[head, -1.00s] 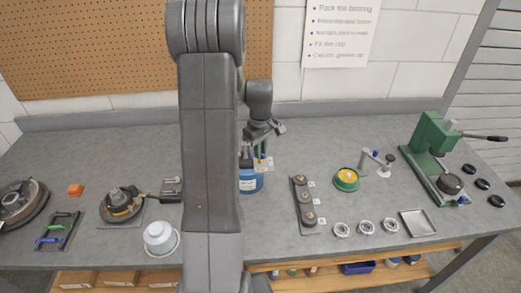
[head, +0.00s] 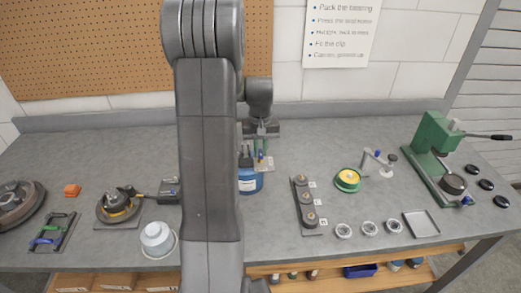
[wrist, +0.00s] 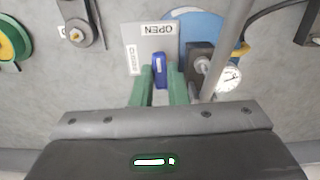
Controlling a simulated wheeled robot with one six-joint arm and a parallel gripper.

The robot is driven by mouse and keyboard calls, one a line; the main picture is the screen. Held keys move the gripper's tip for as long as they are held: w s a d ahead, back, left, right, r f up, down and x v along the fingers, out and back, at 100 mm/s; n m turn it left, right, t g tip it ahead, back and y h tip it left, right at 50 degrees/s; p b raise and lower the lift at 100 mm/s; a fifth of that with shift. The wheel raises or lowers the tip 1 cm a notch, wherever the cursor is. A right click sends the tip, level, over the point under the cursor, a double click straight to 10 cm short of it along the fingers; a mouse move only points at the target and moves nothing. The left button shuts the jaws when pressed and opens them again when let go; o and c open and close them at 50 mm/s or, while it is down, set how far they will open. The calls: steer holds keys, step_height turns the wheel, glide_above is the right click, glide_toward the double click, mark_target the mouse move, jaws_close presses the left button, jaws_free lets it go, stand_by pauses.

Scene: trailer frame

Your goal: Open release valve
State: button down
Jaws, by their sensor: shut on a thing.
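The release valve's blue lever (wrist: 159,66) stands between the green fingers of my gripper (wrist: 160,78) in the wrist view, and the gripper is shut on it. The lever is in front of a pale plate marked OPEN (wrist: 158,30), with a CLOSED label (wrist: 132,60) to its left. The lever's long side points toward the OPEN marking. In the head view my gripper (head: 262,142) reaches down over the valve above a blue tank (head: 250,183). My arm hides the tank's left part, and the valve body is mostly hidden.
A pressure gauge (wrist: 229,79) and a grey pipe stand close to the right of the fingers in the wrist view. A plate with several round dark parts (head: 306,204) lies right of the tank. A green press (head: 432,142) stands at the far right.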

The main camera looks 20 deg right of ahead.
mark_target(260, 152)
steer(key=shift+m, duration=0.3)
steer(key=c, duration=1.4)
jaws_free()
steer(key=shift+c, duration=0.2)
step_height(260, 152, up, 14)
steer(key=b, duration=0.1)
steer(key=shift+b, duration=0.3)
steer(key=shift+f, duration=0.15)
step_height(260, 152, down, 14)
steer(key=shift+r+p, duration=0.1)
steer(key=shift+p, duration=0.7)
